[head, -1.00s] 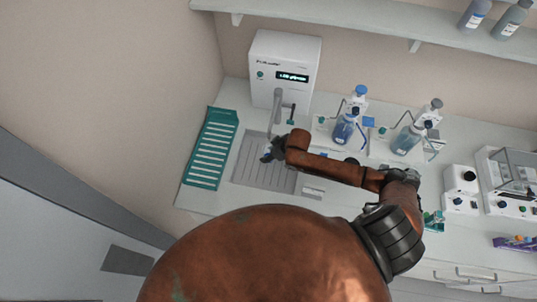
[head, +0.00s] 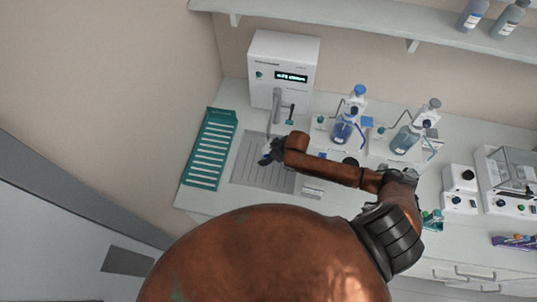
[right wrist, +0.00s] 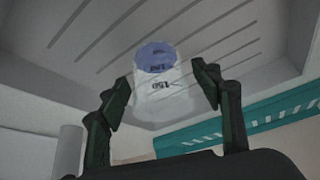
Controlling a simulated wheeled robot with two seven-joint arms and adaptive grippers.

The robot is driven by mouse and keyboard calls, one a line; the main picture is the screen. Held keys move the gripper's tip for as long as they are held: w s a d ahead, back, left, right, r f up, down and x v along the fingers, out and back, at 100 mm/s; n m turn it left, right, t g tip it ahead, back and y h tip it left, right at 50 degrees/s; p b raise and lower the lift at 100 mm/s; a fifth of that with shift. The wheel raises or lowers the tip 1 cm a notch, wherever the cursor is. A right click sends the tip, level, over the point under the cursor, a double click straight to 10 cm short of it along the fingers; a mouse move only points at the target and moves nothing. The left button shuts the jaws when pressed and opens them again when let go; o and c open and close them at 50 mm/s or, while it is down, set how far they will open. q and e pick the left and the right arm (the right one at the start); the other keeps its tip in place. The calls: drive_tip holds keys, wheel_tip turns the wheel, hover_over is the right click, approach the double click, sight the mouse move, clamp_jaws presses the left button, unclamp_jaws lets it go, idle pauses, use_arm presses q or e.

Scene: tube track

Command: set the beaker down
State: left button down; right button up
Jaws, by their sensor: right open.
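The beaker (right wrist: 160,95) is clear, carries printed "150" marks and shows a blue patch in the right wrist view. It appears to stand on the grey grooved tray (right wrist: 95,30), which also shows in the head view (head: 262,176) below the white dispenser. My right gripper (right wrist: 161,78) is open, with one finger on each side of the beaker. I cannot tell whether either finger touches the glass. In the head view my right gripper (head: 268,156) is over the tray and hides most of the beaker. My left gripper is not in view.
The white dispenser (head: 283,65) with spout and lit display stands behind the tray. A teal slotted rack (head: 209,150) lies left of it. Bottles with blue liquid (head: 343,128) stand to the right, beyond my forearm. A scale (head: 512,172) is at far right.

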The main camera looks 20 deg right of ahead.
drive_tip(key=v, duration=1.2)
drive_tip(key=shift+r, duration=0.15)
drive_tip(key=shift+a, duration=0.1)
